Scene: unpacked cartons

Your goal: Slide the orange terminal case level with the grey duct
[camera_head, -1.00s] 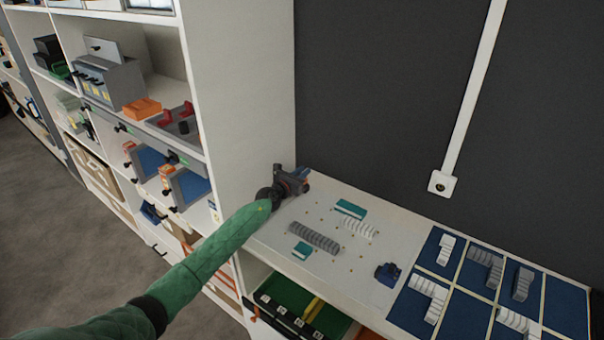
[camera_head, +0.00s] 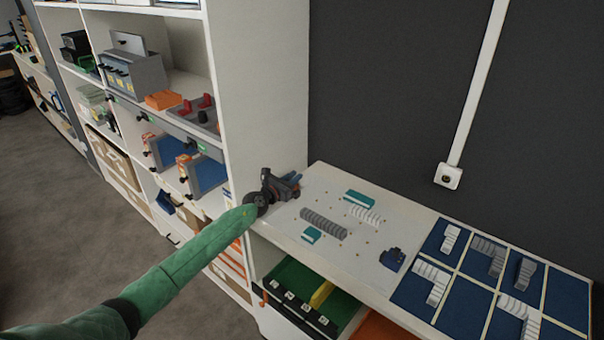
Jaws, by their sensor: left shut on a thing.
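The grey duct (camera_head: 323,224) is a ribbed strip lying on the white table top. My left gripper (camera_head: 284,187) is at the table's far left end, beside the white shelf wall, left of and beyond the duct, apart from it. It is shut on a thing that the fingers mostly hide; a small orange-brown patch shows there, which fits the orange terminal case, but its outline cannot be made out. My right gripper is not in view.
Teal blocks (camera_head: 359,198), a white ribbed strip (camera_head: 364,215) and a dark blue block (camera_head: 392,258) lie on the table. A blue divided tray (camera_head: 410,296) holds ribbed pieces at right. An open green drawer (camera_head: 290,276) is below. An orange box (camera_head: 163,99) sits on the shelf.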

